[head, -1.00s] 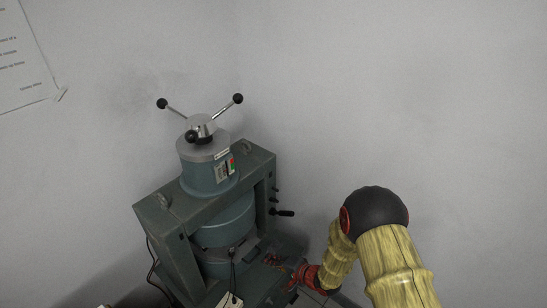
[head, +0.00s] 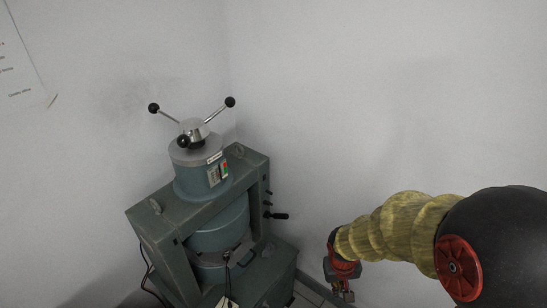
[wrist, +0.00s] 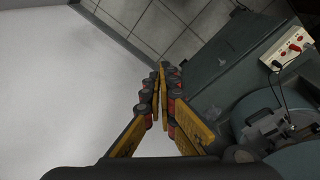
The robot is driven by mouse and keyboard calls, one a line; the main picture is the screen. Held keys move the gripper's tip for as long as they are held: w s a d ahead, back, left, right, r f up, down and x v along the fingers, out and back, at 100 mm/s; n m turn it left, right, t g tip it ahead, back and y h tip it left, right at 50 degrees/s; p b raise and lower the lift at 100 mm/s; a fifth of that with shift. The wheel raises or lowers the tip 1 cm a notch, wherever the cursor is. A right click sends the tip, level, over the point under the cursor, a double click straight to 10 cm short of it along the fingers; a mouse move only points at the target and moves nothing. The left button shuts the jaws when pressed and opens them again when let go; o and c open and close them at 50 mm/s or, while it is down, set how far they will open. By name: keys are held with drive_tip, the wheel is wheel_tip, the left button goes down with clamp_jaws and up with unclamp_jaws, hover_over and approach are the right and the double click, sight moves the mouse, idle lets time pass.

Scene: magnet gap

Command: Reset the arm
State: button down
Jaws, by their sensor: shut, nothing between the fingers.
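My arm reaches in from the right of the head view, its yellow ribbed sleeve leading to a red and dark wrist. My gripper (head: 345,296) hangs at the lower edge there, to the right of the green-grey magnet machine (head: 190,206) and apart from it. In the wrist view my gripper (wrist: 160,70) is shut, its yellow and black fingers together with nothing between them. The magnet machine also shows in the wrist view (wrist: 215,85), to the right of the fingers. The magnet's lower front is cut off in the head view.
The machine has a three-armed handle (head: 193,130) on top and a side crank (head: 277,216) facing my arm. Tiled floor (wrist: 150,22) shows beyond the fingers.

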drive_tip(key=s+r+t, duration=0.1)
drive_tip(key=s+r, duration=0.3)
drive_tip(key=r, duration=0.5)
drive_tip(key=s+r+t+y, duration=0.1)
drive_tip(key=s+r, duration=0.3)
drive_tip(key=r, duration=0.5)
drive_tip(key=s+r+t, duration=0.2)
drive_tip(key=s+r, duration=0.3)
drive_tip(key=r, duration=0.4)
drive_tip(key=shift+a+r+m, duration=0.2)
drive_tip(key=shift+m, duration=0.1)
